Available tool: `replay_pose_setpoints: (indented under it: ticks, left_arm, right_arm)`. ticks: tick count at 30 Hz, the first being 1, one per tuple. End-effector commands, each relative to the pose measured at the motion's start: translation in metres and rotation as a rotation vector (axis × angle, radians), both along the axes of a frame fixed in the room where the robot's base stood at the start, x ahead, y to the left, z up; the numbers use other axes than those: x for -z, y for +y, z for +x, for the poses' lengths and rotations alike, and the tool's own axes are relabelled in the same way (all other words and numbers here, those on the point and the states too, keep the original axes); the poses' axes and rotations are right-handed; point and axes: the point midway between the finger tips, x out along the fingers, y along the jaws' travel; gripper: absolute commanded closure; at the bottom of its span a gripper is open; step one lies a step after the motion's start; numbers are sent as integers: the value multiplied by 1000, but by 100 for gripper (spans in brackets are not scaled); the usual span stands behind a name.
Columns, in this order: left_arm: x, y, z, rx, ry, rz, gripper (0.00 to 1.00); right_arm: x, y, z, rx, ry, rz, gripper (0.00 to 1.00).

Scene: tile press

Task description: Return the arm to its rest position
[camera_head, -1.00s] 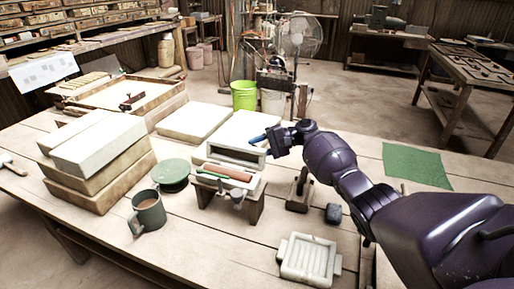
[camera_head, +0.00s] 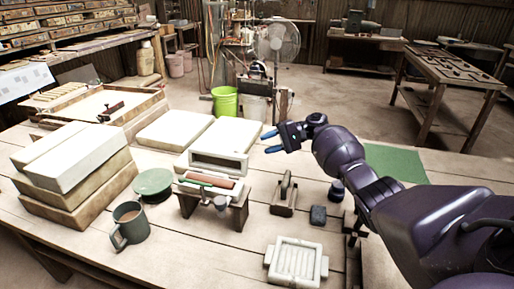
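My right gripper (camera_head: 271,142) hangs in the air above the back part of the workbench, right of the white press block. Its two blue-tipped fingers are spread apart with nothing between them. My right arm (camera_head: 345,160) reaches in from the lower right over the bench. The tile press (camera_head: 218,162) has a white block with a dark slot, and a reddish-brown clay piece (camera_head: 208,180) lies in front of the slot. My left gripper is not in view.
On the wooden bench (camera_head: 185,255) stand a mug (camera_head: 130,226), a green disc (camera_head: 153,182), stacked slabs (camera_head: 75,160), a white ribbed mould (camera_head: 296,262), a small wooden-based tool (camera_head: 284,195) and a dark block (camera_head: 318,215). A green mat (camera_head: 395,163) lies at the right.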

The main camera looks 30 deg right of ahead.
Motion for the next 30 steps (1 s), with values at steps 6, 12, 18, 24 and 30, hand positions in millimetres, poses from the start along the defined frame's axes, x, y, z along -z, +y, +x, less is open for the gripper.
replay_pose_setpoints:
  ticks: [6,12,18,24,30]
  left_arm:
    - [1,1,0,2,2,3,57]
    - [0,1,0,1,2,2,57]
    - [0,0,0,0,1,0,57]
    - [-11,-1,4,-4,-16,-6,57]
    - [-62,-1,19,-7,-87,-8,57]
  right_arm:
    - [-2,-8,-4,0,0,0,63]
    - [-2,-8,-3,0,1,0,63]
    - [-2,-8,-3,0,1,0,63]
    - [-20,-8,-3,0,-16,0,63]
    - [-105,-8,-5,0,-93,-1,63]
